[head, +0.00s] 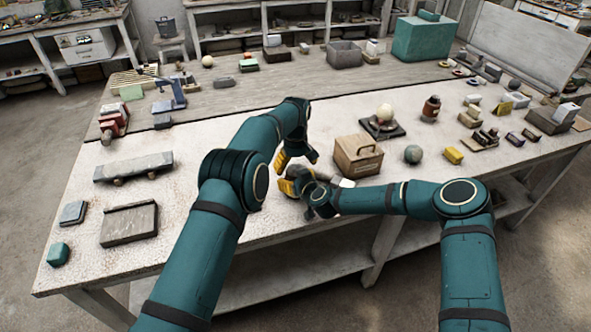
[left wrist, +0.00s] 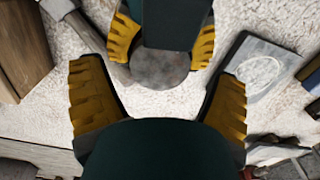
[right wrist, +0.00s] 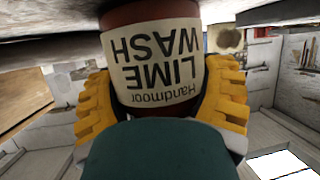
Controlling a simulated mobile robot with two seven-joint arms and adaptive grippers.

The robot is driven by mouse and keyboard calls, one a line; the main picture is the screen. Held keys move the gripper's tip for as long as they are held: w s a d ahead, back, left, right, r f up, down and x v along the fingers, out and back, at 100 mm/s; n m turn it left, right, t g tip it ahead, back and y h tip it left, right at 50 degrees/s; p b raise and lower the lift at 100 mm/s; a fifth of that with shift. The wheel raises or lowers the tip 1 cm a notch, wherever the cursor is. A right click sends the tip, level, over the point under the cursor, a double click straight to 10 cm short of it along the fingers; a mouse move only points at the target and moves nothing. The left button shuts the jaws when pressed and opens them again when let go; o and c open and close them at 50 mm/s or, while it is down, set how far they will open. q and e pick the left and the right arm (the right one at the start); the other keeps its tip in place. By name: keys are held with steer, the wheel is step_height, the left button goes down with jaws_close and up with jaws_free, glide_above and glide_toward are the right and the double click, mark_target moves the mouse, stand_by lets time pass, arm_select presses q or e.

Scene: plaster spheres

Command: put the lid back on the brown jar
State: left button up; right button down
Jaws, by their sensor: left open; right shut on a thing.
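My right gripper (right wrist: 160,108) is shut on a brown jar (right wrist: 155,14) with a cream label reading "Handmoor LIME WASH", upside down in the right wrist view. In the left wrist view a round mottled grey face (left wrist: 160,68) shows between the right gripper's yellow fingers; I cannot tell whether it is a lid or the jar's open top. My left gripper (left wrist: 158,98) is open and empty, close to that face. In the head view the left gripper (head: 297,158) is just above the right gripper (head: 290,188), near the table's front edge. The arms hide the held jar there.
A wooden box (head: 357,155) with a handle stands right of the grippers. Behind it are a pale ball on a dark stand (head: 383,128) and another brown jar (head: 431,108). A grey plate (left wrist: 258,68) lies beside the grippers.

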arm_select(q)
step_height(320, 180, up, 3)
steer(key=shift+f, duration=0.2)
steer(key=shift+o, duration=0.2)
steer(key=shift+s+a+r+n, duration=0.1)
steer(key=shift+r+n, duration=0.5)
steer(key=shift+n, duration=0.2)
steer(key=shift+r+n, duration=0.9)
steer(key=shift+r, duration=0.2)
steer(key=shift+f, duration=4)
